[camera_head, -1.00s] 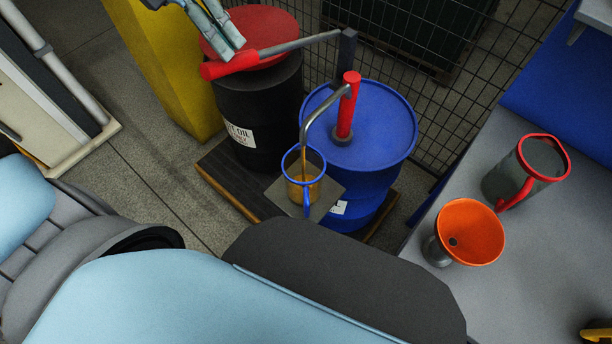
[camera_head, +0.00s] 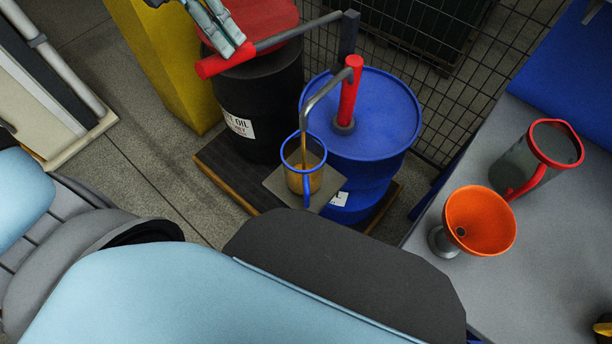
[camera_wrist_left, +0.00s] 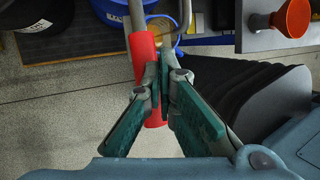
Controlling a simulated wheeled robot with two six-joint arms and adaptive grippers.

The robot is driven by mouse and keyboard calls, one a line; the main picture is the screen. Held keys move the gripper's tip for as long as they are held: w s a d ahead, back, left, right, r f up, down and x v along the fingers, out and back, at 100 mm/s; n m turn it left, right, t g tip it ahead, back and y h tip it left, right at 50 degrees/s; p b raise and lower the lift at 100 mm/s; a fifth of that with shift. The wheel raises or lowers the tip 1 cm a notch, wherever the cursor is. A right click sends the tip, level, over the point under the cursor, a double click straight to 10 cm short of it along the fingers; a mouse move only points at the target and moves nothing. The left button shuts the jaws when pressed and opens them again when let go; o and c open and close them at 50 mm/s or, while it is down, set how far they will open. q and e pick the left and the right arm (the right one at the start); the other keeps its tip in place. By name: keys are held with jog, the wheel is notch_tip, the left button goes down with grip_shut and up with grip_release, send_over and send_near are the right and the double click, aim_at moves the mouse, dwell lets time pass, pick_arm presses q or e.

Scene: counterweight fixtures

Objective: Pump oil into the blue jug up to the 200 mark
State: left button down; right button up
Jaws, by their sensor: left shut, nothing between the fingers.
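The clear blue-rimmed jug (camera_head: 291,183) stands on a grey plate (camera_head: 333,190) beside the blue drum (camera_head: 395,115). A thin golden stream runs into it from the curved spout of the red pump (camera_head: 347,100). Golden oil fills its lower part; the marks are too small to read. The pump's lever ends in a red grip (camera_head: 226,62). My left gripper (camera_head: 234,42) is shut and empty, with its fingers against or just over the grip. The wrist view shows the closed fingertips (camera_wrist_left: 166,72) across the grip (camera_wrist_left: 143,58); contact is unclear. My right gripper is not in view.
A black drum (camera_head: 270,95) with a red top stands behind the grip, by a yellow post (camera_head: 165,65). On the grey bench at right are an orange funnel (camera_head: 485,215) and a red-rimmed jug (camera_head: 520,165). A wire fence (camera_head: 440,50) closes the back.

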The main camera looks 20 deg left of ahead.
pick_arm(q)
jog(key=shift+f+b, duration=3.15)
jog(key=shift+f, duration=0.75)
notch_tip(320, 180, up, 12)
jog(key=p, duration=1)
jog(key=shift+f, duration=0.45)
jog(key=shift+f, duration=0.1)
